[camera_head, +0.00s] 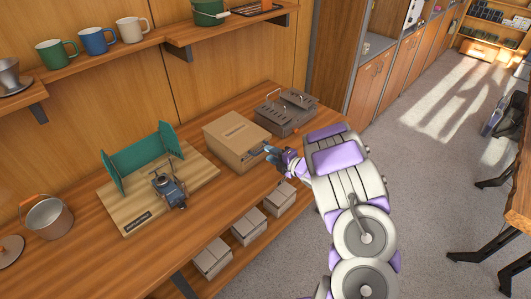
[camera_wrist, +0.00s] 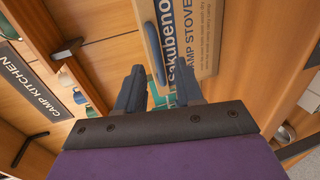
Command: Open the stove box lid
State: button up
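The stove box (camera_head: 232,134) is a tan box on the wooden counter, and its lid looks shut in the head view. A blue-grey tab (camera_head: 257,151) is on its front face. In the wrist view, the box front (camera_wrist: 207,40) shows a "CAMP STOVE" label, with a long grey-blue piece (camera_wrist: 155,52) beside it that looks like the tab. My gripper (camera_head: 272,152) is just in front of the box, close to the tab. In the wrist view, my gripper's fingers (camera_wrist: 159,76) are apart with nothing clearly held. Contact with the box cannot be told.
A grey metal case (camera_head: 286,112) stands close behind the box to the right. A small stove (camera_head: 169,186) with a green windscreen (camera_head: 141,156) is on a wooden board to the left. A pot (camera_head: 47,217) is farther left. Small boxes (camera_head: 249,226) sit below the counter.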

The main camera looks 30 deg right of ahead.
jog(key=shift+x, duration=1.75)
jog(key=shift+c, duration=0.4)
grip_shut()
jog(key=shift+f, duration=0.15)
